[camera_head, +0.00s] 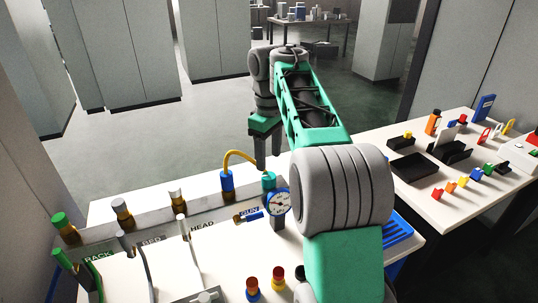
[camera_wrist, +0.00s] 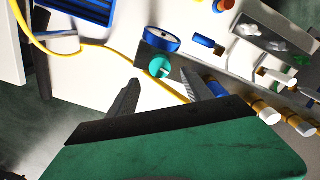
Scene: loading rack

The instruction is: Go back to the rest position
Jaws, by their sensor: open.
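My gripper (camera_wrist: 160,77) is open and empty in the wrist view, its two dark fingers apart. Just past the fingertips in that view is a teal round cap (camera_wrist: 159,66) on the rack, with the yellow hose (camera_wrist: 110,51) passing close by. In the head view, my gripper (camera_head: 262,155) points down from the end of my arm, above the same teal cap (camera_head: 268,180). The fingers are small there and partly merge with what lies behind. A dial gauge (camera_head: 277,202) stands beside the cap; its blue side shows in the wrist view (camera_wrist: 161,39).
A blue fitting (camera_head: 227,181) with a yellow hose stands left of the cap. Several capped posts line the labelled rack (camera_head: 150,218). A blue grooved tray (camera_head: 396,229) lies right of my arm. The right table holds dark bins (camera_head: 413,167) and small coloured parts. Open floor (camera_head: 190,125) lies behind.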

